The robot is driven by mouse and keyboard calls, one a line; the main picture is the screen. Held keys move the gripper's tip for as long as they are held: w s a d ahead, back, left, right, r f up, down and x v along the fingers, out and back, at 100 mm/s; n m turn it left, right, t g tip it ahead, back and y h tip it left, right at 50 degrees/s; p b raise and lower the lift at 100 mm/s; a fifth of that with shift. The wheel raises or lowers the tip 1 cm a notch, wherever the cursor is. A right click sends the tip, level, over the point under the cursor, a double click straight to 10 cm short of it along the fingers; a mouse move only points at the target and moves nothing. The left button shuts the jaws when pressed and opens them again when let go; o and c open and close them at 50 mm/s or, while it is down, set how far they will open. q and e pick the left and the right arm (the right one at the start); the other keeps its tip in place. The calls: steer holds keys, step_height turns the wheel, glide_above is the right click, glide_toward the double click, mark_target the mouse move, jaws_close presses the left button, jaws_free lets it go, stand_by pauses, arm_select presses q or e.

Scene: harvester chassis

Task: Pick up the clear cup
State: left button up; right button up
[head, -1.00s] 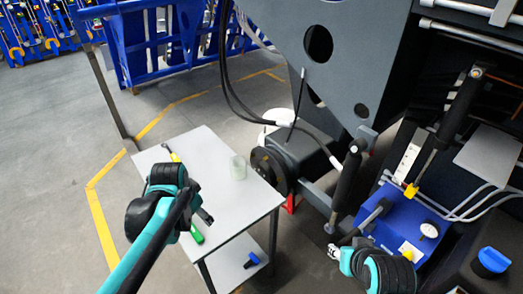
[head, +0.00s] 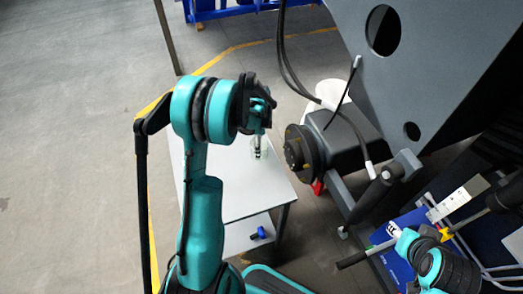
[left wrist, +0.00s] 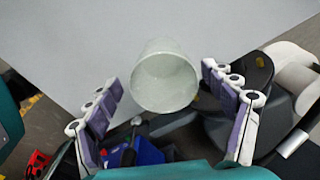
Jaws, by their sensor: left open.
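The clear cup (head: 259,149) stands on the grey-white table (head: 240,192), partly hidden behind my left gripper in the head view. In the left wrist view the cup (left wrist: 165,78) is a pale see-through cylinder between the spread fingers. My left gripper (head: 258,132) is open and empty, with one finger on each side of the cup. Gaps show between the fingers and the cup. My right gripper (head: 397,234) is at the lower right, far from the cup; its fingers are too small to read.
A blue-and-black item (head: 259,234) lies on the table's lower shelf. A black wheel-like part (head: 304,153) of the grey chassis (head: 385,75) stands close to the table's right edge. Dark hoses (head: 283,55) hang behind. My left arm covers much of the table's left side.

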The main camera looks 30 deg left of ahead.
arm_select(q)
steer(key=f+b, duration=0.1)
steer(key=f, duration=0.3)
steer(key=shift+w+b, duration=0.2)
steer(key=shift+b, duration=0.15)
steer(key=shift+f, duration=0.4)
steer(key=shift+r, duration=0.1)
steer(key=shift+c, duration=1.2)
steer(key=c, duration=1)
steer(key=shift+c, duration=0.2)
